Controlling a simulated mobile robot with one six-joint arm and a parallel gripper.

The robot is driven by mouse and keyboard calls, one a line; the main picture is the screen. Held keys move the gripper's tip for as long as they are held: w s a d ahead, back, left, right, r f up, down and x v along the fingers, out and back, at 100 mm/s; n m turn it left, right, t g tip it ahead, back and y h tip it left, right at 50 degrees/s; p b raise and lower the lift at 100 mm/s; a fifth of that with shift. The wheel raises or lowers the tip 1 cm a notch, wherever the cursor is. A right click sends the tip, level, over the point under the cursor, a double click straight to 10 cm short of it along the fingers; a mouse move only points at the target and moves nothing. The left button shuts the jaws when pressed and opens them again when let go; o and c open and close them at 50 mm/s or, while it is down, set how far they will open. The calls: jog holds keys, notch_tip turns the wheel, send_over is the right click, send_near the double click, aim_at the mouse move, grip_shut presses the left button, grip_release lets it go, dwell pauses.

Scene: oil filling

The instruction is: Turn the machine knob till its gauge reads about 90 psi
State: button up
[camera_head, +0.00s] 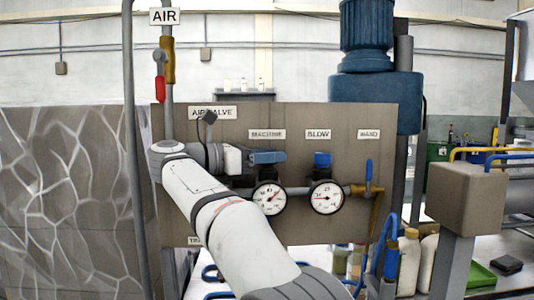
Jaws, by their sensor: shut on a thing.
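My arm reaches up and left across the grey panel (345,228), and my gripper (272,155) points right. The gripper is shut on the blue machine knob (263,158), below the MACHINE label (267,134). The fingers cover part of the knob. The round white machine gauge (269,198) sits just below the knob and is in clear view. Its needle slants toward the upper right, but the numbers are too small to read with certainty.
The blue blow knob (322,160) and blow gauge (327,197) sit close to the right. A blue-handled wand valve (371,180) is farther right. A vertical pipe (130,120) stands at the left. A grey box on a post (466,198) stands at the right.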

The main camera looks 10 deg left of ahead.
jog(key=shift+f, duration=0.2)
jog(key=o, duration=0.7)
jog(key=shift+r, duration=0.1)
jog(key=p+v, duration=0.1)
jog(key=v, duration=0.6)
jog(key=shift+s+a, duration=0.25)
jog(key=shift+a, duration=0.05)
